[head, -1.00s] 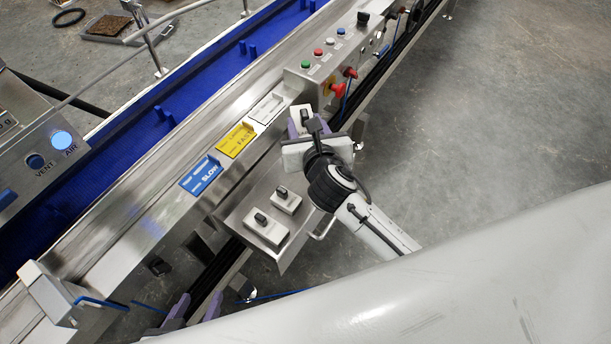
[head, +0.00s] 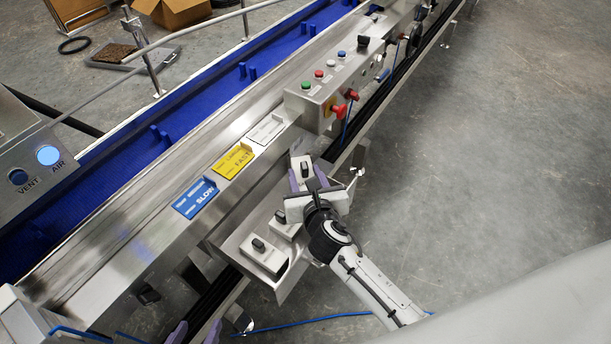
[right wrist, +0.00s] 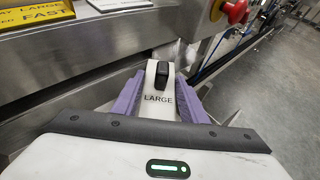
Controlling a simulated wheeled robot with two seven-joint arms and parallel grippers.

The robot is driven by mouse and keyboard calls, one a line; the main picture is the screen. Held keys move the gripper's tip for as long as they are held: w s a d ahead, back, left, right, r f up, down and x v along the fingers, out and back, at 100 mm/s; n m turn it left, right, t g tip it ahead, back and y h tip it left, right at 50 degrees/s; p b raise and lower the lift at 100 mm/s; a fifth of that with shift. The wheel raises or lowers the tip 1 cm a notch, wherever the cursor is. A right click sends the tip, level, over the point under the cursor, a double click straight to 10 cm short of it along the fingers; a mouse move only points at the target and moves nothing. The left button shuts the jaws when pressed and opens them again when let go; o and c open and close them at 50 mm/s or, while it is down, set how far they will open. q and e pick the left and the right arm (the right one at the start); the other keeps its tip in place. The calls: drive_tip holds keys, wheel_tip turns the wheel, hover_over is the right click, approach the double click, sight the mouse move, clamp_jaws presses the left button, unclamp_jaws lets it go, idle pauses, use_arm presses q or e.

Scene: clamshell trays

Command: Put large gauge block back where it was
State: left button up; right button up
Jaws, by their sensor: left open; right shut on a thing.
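The large gauge block (right wrist: 160,103), pale with a black knob and the word LARGE, is between the purple fingers of my right gripper (right wrist: 158,97) in the right wrist view. In the head view my right gripper (head: 309,179) is shut on this block (head: 300,163), over the upper end of a metal shelf (head: 232,240). Two similar blocks sit on the shelf: one at the front (head: 264,258) and one partly hidden by my right gripper (head: 284,229). My left gripper (head: 190,334) is open and empty at the bottom edge, mostly cut off. Whether the held block touches the shelf is hidden.
A steel conveyor rail with blue, yellow and white signs (head: 233,162) runs along the shelf. A control box (head: 335,85) with buttons and red knobs stands above my right gripper. Open floor (head: 480,170) lies to the right.

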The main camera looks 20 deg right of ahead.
use_arm(q)
drive_tip(key=shift+f, duration=0.3)
use_arm(e)
drive_tip(key=shift+f, duration=0.55)
use_arm(q)
drive_tip(key=shift+s, duration=0.1)
use_arm(e)
drive_tip(key=o, duration=1.3)
drive_tip(key=shift+f, duration=0.1)
drive_tip(key=shift+o, duration=0.2)
drive_tip(key=shift+s, duration=0.1)
